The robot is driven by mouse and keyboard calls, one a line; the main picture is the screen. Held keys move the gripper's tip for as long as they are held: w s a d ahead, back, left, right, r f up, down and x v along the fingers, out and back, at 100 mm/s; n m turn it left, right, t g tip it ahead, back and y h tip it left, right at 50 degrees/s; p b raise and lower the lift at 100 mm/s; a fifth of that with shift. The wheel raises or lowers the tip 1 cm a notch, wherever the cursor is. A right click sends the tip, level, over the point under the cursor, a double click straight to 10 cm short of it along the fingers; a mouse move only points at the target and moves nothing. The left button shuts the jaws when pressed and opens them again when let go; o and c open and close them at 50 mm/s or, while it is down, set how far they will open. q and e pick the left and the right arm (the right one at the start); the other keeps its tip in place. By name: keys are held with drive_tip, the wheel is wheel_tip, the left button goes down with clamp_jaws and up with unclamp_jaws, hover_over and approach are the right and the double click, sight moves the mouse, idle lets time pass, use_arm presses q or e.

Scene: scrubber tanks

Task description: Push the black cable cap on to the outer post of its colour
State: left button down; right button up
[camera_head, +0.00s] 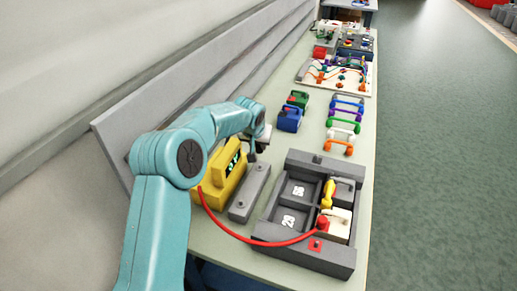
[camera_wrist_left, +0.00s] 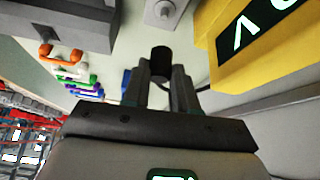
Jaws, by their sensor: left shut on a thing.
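My left gripper (camera_head: 256,150) is shut on the black cable cap (camera_wrist_left: 160,58), whose dark end sticks out past the fingertips in the left wrist view (camera_wrist_left: 163,80). It is in the air beside the yellow meter (camera_head: 229,170), and a black cable runs behind the fingers. The grey battery tray (camera_head: 268,222) stands to the right, apart from the cap. Its far wall has an outer post (camera_head: 316,159) on a dark patch; its near wall has a post on a red patch (camera_head: 316,245). A red cap (camera_head: 322,223) sits inside on the white block. My right gripper is not in view.
A grey bar (camera_head: 249,194) with small posts lies between meter and tray. A red cable (camera_head: 250,241) arcs from the meter to the tray. Blue (camera_head: 289,119) and green boxes and several coloured handles (camera_head: 344,125) stand beyond. A yellow piece (camera_head: 328,192) is in the tray.

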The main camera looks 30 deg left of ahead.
use_arm(q)
drive_tip(key=shift+r+n, duration=0.5)
drive_tip(key=shift+r, duration=0.4)
drive_tip(key=w+d+p, duration=0.1)
drive_tip(key=w+d, duration=0.2)
drive_tip(key=d, duration=0.9)
drive_tip(key=w+d+p, duration=0.2)
drive_tip(key=w+d, duration=0.2)
drive_tip(key=d, duration=0.8)
drive_tip(key=shift+w+p, duration=0.2)
drive_tip(key=shift+p, duration=0.1)
drive_tip(key=shift+d+f, duration=0.1)
